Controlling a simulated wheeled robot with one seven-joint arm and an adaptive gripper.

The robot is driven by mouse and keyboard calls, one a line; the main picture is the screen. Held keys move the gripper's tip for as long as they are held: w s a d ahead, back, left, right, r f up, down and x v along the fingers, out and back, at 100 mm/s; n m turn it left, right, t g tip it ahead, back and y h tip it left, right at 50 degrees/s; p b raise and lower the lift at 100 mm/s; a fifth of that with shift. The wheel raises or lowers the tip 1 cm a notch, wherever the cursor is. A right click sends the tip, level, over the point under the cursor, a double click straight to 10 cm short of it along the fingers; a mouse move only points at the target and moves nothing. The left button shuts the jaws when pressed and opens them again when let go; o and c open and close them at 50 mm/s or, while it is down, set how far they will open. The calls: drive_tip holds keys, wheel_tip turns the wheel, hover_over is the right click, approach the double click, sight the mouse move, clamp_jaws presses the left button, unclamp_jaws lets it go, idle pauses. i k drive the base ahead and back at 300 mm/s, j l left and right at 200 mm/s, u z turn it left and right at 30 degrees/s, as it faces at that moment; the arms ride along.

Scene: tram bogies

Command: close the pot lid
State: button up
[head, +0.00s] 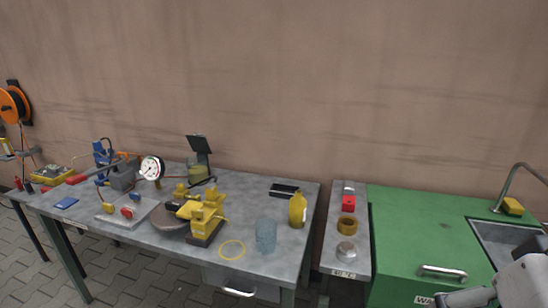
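The likely pot (197,171) is a small olive-yellow container standing at the back of the grey workbench, left of its middle. Its dark square lid (199,145) is raised and tilted up above the pot, so the pot stands open. Pale grey parts of my arm show at the bottom right corner, far from the pot. My gripper's fingers cannot be made out in the head view.
On the grey workbench (252,197), a yellow clamp device (203,213), a pressure gauge (151,168), a blue-grey cup (266,235) and a yellow bottle (298,210) stand around the pot. A green cabinet (420,233) with a sink is at right.

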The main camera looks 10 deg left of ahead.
sight(198, 142)
drive_tip(key=i+j, duration=0.2)
drive_tip(key=j, duration=0.25)
drive_tip(key=i+j, duration=0.2)
drive_tip(key=j, duration=0.2)
drive_tip(key=i+j, duration=0.25)
drive_tip(key=j, duration=0.2)
drive_tip(key=i+j, duration=0.2)
drive_tip(key=j, duration=0.2)
drive_tip(key=i+j+u, duration=0.1)
drive_tip(key=j, duration=0.35)
drive_tip(key=i+j, duration=0.55)
drive_tip(key=j, duration=0.25)
drive_tip(key=i+j, duration=0.25)
drive_tip(key=j, duration=0.15)
drive_tip(key=i, duration=0.35)
